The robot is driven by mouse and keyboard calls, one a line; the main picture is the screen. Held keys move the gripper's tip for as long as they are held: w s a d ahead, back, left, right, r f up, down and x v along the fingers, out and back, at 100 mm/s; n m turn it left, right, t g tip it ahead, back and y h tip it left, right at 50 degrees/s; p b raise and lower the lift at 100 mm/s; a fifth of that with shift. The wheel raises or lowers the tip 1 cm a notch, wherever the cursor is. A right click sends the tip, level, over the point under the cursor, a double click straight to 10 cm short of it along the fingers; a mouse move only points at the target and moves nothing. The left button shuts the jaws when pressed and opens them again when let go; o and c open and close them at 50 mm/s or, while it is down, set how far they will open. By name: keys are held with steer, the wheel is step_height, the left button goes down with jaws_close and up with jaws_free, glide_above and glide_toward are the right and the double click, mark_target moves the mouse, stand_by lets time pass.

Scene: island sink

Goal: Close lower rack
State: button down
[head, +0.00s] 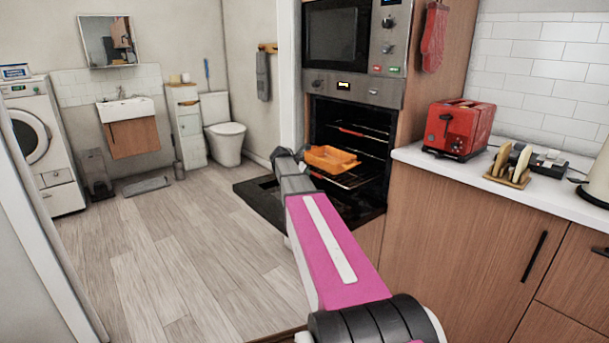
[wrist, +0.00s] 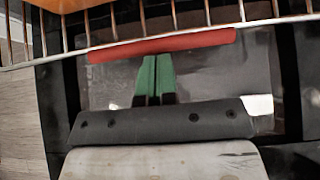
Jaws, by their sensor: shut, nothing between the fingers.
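The oven's lower rack (head: 352,181) is slid partly out over the lowered door and carries an orange dish (head: 331,158). In the wrist view the rack's wire bars (wrist: 109,22) and a red strip (wrist: 205,40) along its front edge cross the top of the picture. My gripper (wrist: 154,62) is shut and empty, its green fingers pointing at the middle of the red strip. The fingertips are at the strip or very close to it; I cannot tell if they touch. In the head view my arm hides the gripper.
The oven door (head: 258,203) hangs open and flat under the rack. An upper rack (head: 362,132) with a red front strip sits inside the oven. A counter (head: 425,158) with a red toaster (head: 458,130) stands on the right. The wooden floor (head: 170,255) on the left is clear.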

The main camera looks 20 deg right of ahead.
steer(key=w+d, duration=0.3)
steer(key=d, duration=0.5)
steer(key=w+d, duration=0.3)
steer(key=d, duration=0.5)
steer(key=w+d, duration=0.3)
steer(key=d, duration=0.6)
steer(key=shift+w, duration=0.1)
steer(key=shift+d, duration=0.15)
